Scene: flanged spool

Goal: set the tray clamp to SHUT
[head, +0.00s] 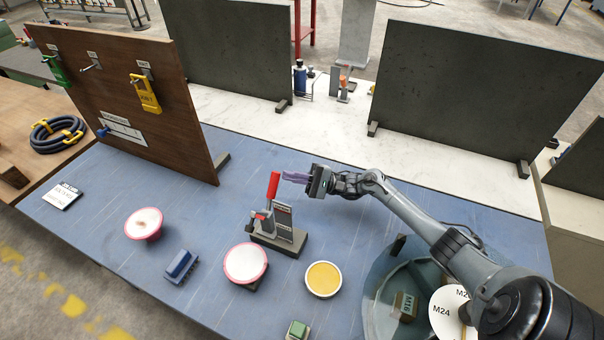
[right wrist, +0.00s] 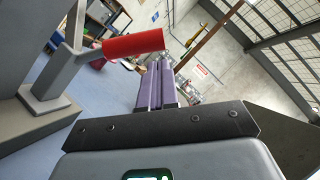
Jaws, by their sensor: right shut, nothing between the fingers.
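The tray clamp (head: 279,228) stands on a dark base on the blue table, in the middle of the head view. Its red handle (head: 273,185) points upward. The handle also shows in the right wrist view (right wrist: 133,44), at the end of a grey lever. My right gripper (head: 284,176) has purple fingers, shut and empty, with the tips right beside the handle's right side in the head view. I cannot tell whether they touch it. In the right wrist view the fingers (right wrist: 155,84) lie together just below the handle's end. My left gripper is not in view.
Two pink-rimmed discs (head: 245,262) (head: 143,223), a yellow disc (head: 323,279) and a blue block (head: 181,266) lie in front of the clamp. A glass bowl (head: 377,290) is under my right arm. A wooden board (head: 130,100) stands at left, dark panels (head: 228,50) behind.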

